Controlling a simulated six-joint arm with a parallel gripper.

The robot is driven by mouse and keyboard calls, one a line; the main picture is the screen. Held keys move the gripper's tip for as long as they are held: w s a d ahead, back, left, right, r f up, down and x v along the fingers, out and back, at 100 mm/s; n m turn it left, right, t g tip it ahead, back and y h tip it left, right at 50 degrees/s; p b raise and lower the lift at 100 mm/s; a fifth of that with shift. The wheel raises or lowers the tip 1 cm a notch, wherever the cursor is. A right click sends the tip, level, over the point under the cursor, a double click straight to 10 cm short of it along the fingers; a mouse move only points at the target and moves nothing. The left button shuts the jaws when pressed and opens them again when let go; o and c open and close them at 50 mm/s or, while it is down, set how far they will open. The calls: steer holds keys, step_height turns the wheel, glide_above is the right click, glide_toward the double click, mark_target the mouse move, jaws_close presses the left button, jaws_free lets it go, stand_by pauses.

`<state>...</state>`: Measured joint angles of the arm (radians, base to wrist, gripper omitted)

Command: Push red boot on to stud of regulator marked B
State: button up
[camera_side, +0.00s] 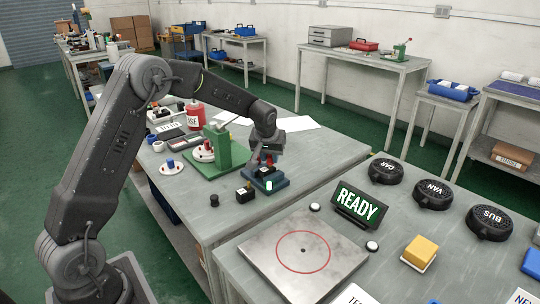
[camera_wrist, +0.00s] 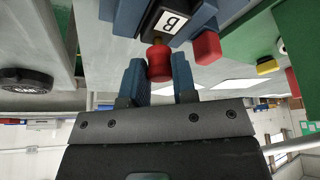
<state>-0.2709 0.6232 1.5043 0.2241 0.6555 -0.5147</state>
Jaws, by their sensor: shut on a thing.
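The regulator marked B (camera_wrist: 170,22) is a black block with a white label, seated in a blue fixture (camera_wrist: 124,17). In the side view the blue fixture (camera_side: 269,184) stands on the near bench, below my gripper (camera_side: 266,153). In the wrist view my gripper (camera_wrist: 160,75) is shut on the red boot (camera_wrist: 159,64), which sits between the two blue fingers. The boot's end points at the regulator. A bit of brass-coloured stud (camera_wrist: 157,41) shows between them. I cannot tell how far the boot overlaps the stud.
A red block (camera_wrist: 207,47) is on the fixture beside the boot. A green press (camera_side: 217,148) stands left of the fixture. A small black block with a white label (camera_side: 245,193) and a black knob (camera_side: 214,200) lie in front. Bench surface right of the fixture is clear.

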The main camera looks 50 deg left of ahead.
steer(key=shift+f, duration=0.65)
stand_by(0.6)
steer(key=o, duration=1)
steer(key=shift+r, duration=0.15)
steer(key=v, duration=1.4)
steer(key=s+d+r+m, duration=0.2)
steer(key=s+d+r, duration=0.25)
steer(key=s, duration=0.35)
steer(key=s+d+m+h, duration=0.1)
steer(key=s+d, duration=0.2)
steer(key=s, duration=0.4)
steer(key=s+d+f+m+t+h, duration=0.1)
steer(key=s+d+m, duration=0.1)
steer(key=s, duration=0.5)
steer(key=s+d+f+m, duration=0.1)
steer(key=s+d+m, duration=0.1)
steer(key=s+d, duration=0.2)
steer(key=shift+s+d+t+h, duration=0.15)
steer(key=shift+s+t+h, duration=0.05)
steer(key=shift+s, duration=0.55)
steer(key=shift+s+d+t+h, duration=0.15)
steer(key=shift+s+t+h, duration=0.05)
steer(key=shift+s, duration=0.6)
